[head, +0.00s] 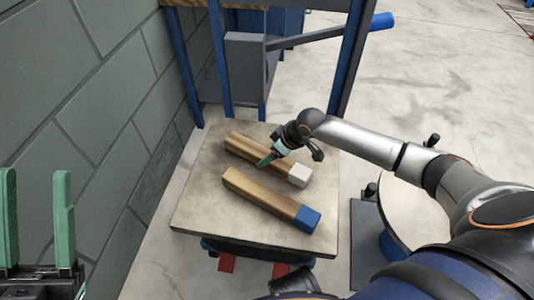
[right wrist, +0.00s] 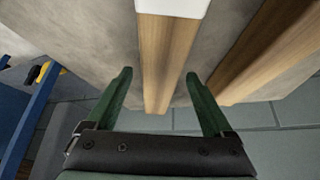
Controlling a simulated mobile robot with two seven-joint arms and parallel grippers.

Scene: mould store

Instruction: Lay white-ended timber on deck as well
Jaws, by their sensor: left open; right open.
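The white-ended timber (head: 250,149) lies flat on the deck (head: 200,205), its white end toward the right. A blue-ended timber (head: 258,195) lies roughly parallel in front of it, with a gap between. My right gripper (head: 268,160) is at the white-ended timber and hides part of its middle. In the right wrist view, my right gripper (right wrist: 158,76) is open, with the white-ended timber (right wrist: 165,55) running between the finger lines; I cannot tell whether they touch it. My left gripper (head: 37,175) is open and empty at the lower left, away from the deck.
A grey block wall (head: 90,110) runs along the left of the deck. A blue frame (head: 350,50) stands behind it. A round-topped stand (head: 415,215) is to the right, partly behind my right arm. The front left of the deck is bare.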

